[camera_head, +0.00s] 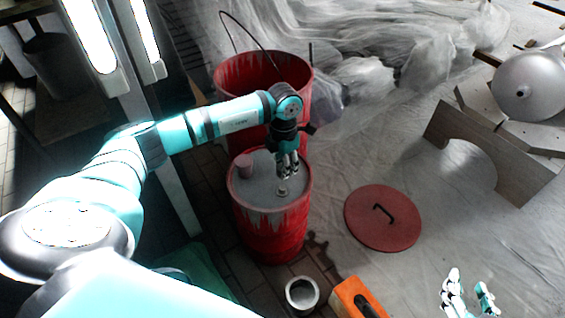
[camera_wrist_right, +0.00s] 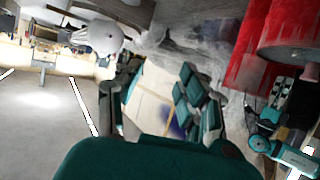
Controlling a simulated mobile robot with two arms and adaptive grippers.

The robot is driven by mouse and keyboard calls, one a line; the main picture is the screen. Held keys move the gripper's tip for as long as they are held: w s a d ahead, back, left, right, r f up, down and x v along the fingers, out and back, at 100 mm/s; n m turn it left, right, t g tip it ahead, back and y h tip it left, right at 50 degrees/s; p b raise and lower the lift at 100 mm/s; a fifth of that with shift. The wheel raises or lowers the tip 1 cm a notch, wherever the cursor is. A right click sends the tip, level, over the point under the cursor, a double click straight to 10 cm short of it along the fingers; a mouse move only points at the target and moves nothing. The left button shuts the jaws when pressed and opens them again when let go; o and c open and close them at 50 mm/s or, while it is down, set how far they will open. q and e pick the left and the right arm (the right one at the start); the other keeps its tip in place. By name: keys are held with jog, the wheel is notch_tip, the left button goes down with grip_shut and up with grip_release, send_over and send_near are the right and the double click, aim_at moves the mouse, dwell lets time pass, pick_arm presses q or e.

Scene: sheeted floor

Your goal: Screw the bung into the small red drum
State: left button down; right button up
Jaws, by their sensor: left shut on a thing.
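The small red drum (camera_head: 270,232) stands upright in the middle of the head view, with a grey top and grey drips down its side. My left gripper (camera_head: 286,176) points down over the right part of the drum top and is shut on the small metallic bung (camera_head: 282,191). The bung is at the drum top; I cannot tell how deep it sits, and the fingers partly hide it. My right gripper (camera_head: 469,297) is at the lower right, away from the drum, its fingers apart and empty. Its spread fingers also show in the right wrist view (camera_wrist_right: 160,105).
A pinkish cup-like piece (camera_head: 244,166) stands on the drum top. A taller open red drum (camera_head: 232,78) with a wire handle stands behind. A round red lid (camera_head: 383,218) lies to the right. A metal can (camera_head: 302,293) and an orange block (camera_head: 356,298) are in front.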

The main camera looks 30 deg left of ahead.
aim_at(284, 187)
pick_arm(q)
notch_tip(284, 187, down, 3)
jog(key=shift+b, duration=0.9)
notch_tip(284, 187, down, 2)
jog(key=shift+f+b, duration=0.2)
jog(key=shift+b, duration=0.6)
jog(key=shift+f, duration=0.2)
pick_arm(e)
notch_tip(284, 187, up, 14)
jog(key=a+t+y, duration=0.2)
jog(key=t+y, duration=0.1)
jog(key=t, duration=0.6)
jog(key=shift+w+a+r, duration=0.15)
jog(key=shift+w+r, duration=0.05)
jog(key=shift+w, duration=0.2)
pick_arm(q)
jog(key=shift+f, duration=0.2)
pick_arm(e)
jog(key=shift+s+r, duration=0.1)
jog(key=shift+r, duration=0.05)
pick_arm(q)
jog(key=shift+f, duration=0.15)
pick_arm(e)
jog(key=shift+s+r+t, duration=0.25)
jog(key=shift+r+t, duration=0.2)
jog(key=shift+t, duration=0.05)
jog(key=shift+w+f, duration=0.1)
